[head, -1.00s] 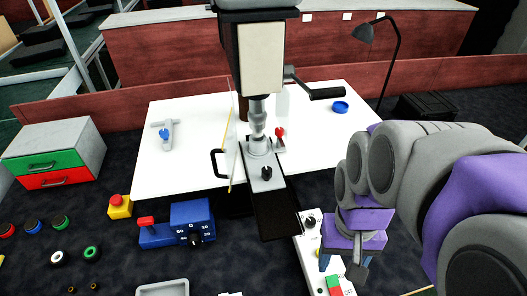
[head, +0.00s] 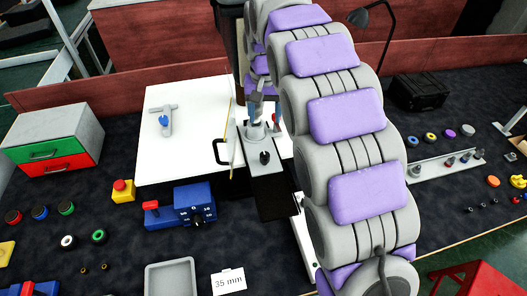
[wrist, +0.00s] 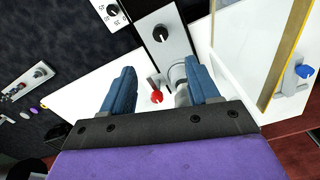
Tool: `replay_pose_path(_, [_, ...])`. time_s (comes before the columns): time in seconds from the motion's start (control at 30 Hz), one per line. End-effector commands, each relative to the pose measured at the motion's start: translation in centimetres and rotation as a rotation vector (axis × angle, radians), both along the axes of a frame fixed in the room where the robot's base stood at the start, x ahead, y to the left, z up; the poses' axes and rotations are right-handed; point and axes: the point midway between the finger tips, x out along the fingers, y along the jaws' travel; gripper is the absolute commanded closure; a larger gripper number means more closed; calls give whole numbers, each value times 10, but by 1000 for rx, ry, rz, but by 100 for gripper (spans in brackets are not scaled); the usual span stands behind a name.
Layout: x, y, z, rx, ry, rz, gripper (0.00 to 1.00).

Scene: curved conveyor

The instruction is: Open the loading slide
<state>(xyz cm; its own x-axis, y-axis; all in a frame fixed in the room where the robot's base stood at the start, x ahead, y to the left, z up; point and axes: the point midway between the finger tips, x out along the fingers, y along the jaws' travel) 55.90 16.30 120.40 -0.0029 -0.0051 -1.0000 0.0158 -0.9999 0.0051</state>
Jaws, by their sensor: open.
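My gripper (wrist: 160,68) is open in the wrist view, with its two blue fingers apart and nothing held. It points down at the press; in the head view the fingers (head: 262,105) show beside the spindle, partly hidden by my arm. A red knob (wrist: 156,97) and a grey cylinder (wrist: 180,80) appear between the fingers. A grey plate with a black knob (wrist: 160,33) lies just ahead; the head view also shows this plate (head: 262,168), with a black part extending forward. A clear panel with a yellow edge (wrist: 285,50) stands to the right. Which part is the loading slide is unclear.
A black handle (head: 221,152) sits left of the plate. A blue box with a dial (head: 195,205), a yellow block with a red button (head: 122,190) and a drawer unit (head: 52,150) stand left. A white bench top (head: 185,150) carries a grey fixture (head: 164,118).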

Motion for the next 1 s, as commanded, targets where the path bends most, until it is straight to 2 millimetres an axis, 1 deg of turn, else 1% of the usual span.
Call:
replay_pose_path(0.13, [4,2,-4,3,-2,2,40])
replay_pose_path(0.27, [4,1,-19,4,1,2,40])
replay_pose_path(0.8, [3,3,-125,1,3,3,40])
replay_pose_path(0.9, [3,3,-143,1,3,3,40])
replay_pose_path(1.0, [3,2,-157,2,2,3,40])
